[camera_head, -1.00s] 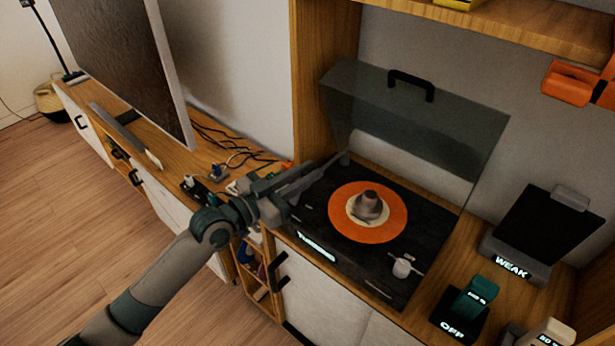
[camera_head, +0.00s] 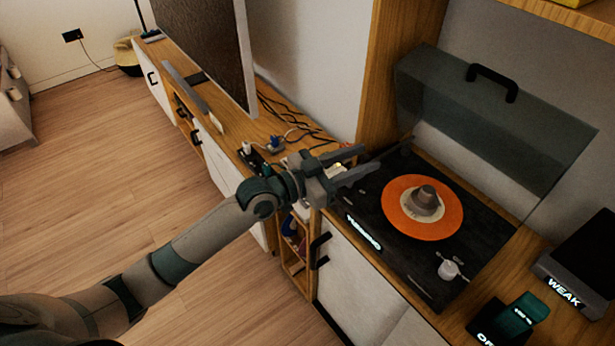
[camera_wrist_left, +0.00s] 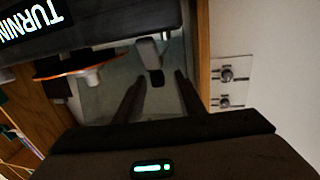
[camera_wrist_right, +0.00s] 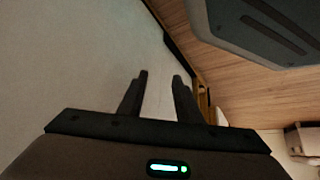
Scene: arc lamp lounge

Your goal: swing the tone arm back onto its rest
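The turntable (camera_head: 365,212) is a black deck with an orange record (camera_head: 400,222) and a grey cone at its centre. A thin dark bar (camera_head: 398,148), which looks like the tone arm, shows at the deck's back left corner. My left gripper (camera_head: 370,162) is at the deck's left edge, beside that bar. In the left wrist view my left gripper (camera_wrist_left: 159,78) is open, and a grey piece with a black end (camera_wrist_left: 149,54) shows ahead between the fingertips; contact cannot be told. My right gripper (camera_wrist_right: 160,77) is open and empty, facing a pale surface.
The clear lid (camera_head: 500,130) stands raised behind the deck. A white knob (camera_head: 448,270) is at the deck's front right. A WEAK-labelled box (camera_head: 562,290) and a green switch (camera_head: 528,308) stand to the right. Cables and a large screen (camera_head: 200,45) are to the left.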

